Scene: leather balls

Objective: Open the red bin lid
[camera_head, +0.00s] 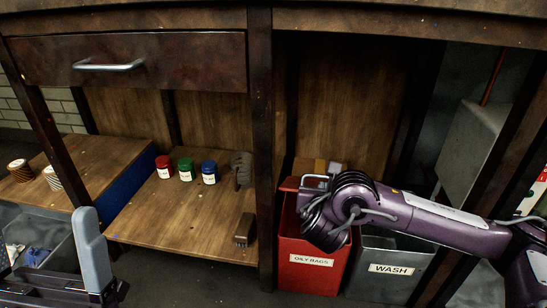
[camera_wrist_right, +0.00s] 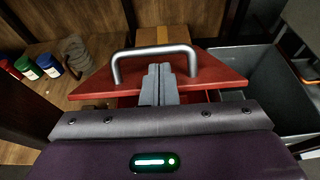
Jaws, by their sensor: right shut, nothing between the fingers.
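The red bin (camera_head: 312,262), labelled "OILY RAGS", stands under the bench. Its red lid (camera_wrist_right: 218,68) carries a silver bar handle (camera_wrist_right: 117,66). Parts of the lid (camera_head: 288,184) and handle (camera_head: 313,177) show in the head view beside my right wrist. My right gripper (camera_wrist_right: 160,72) is shut and empty, its grey fingertips at the near side of the handle's bar, between its two legs. I cannot tell whether they touch the bar or lid. In the head view my right wrist hides most of the lid. My left gripper (camera_head: 88,245) is at the lower left; its opening is unclear.
A grey bin (camera_head: 388,270) labelled "WASH" stands right of the red bin. A dark post (camera_head: 262,130) rises on the left. Red (camera_head: 164,167), green (camera_head: 186,169) and blue (camera_head: 208,172) jars and a brush (camera_head: 244,230) sit on the wooden shelf.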

